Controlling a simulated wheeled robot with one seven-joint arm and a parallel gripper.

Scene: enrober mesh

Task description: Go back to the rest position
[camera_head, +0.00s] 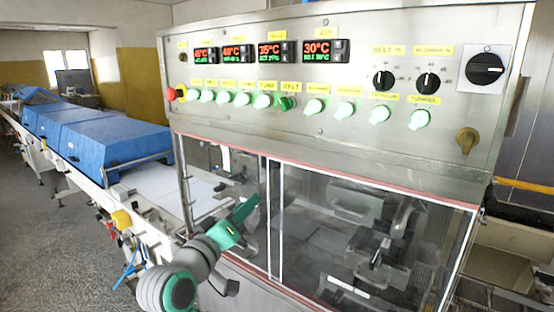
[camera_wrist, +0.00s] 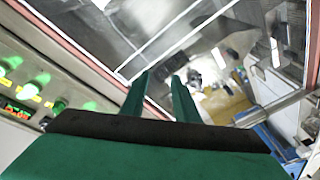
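My gripper (camera_head: 246,208) is green and sits in front of the left part of the machine's window, below the control panel. In the camera_wrist view, the two green fingers of my gripper (camera_wrist: 160,78) stand apart with nothing between them. The enrober machine (camera_head: 345,150) has a steel front panel with several green-lit knobs, a red button and red and green displays. Its glass window (camera_head: 350,225) shows metal parts inside. The window also shows in the camera_wrist view, beyond the fingers.
A conveyor (camera_head: 160,185) with a white belt runs from the machine to the back left. Blue covers (camera_head: 110,140) sit over its far part. A yellow box (camera_head: 121,219) is on its side. The grey floor (camera_head: 50,255) at the left is clear.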

